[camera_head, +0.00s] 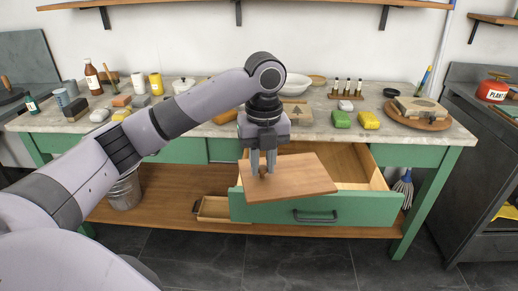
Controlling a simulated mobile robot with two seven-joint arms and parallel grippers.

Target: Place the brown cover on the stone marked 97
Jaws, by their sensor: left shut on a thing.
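My left gripper (263,172) points down and is shut on the small knob of a flat brown wooden board, which looks like the brown cover (300,178). The cover is held slightly tilted over the open green-fronted drawer (330,209) and hides part of its inside. A pale stone slab with a tree drawing (297,111) lies on the counter behind my gripper, partly hidden by it. Another pale stone (420,106) lies on a round wooden board (417,122) at the right. I can read no number 97 on either stone. My right gripper is out of view.
The stone-topped counter (345,124) carries bottles, cups, sponges and blocks, mostly at the left. A white bowl (293,84) stands at the back. Green and yellow blocks (368,121) lie right of the slab. A metal bucket (124,193) stands below. My arm crosses the left side.

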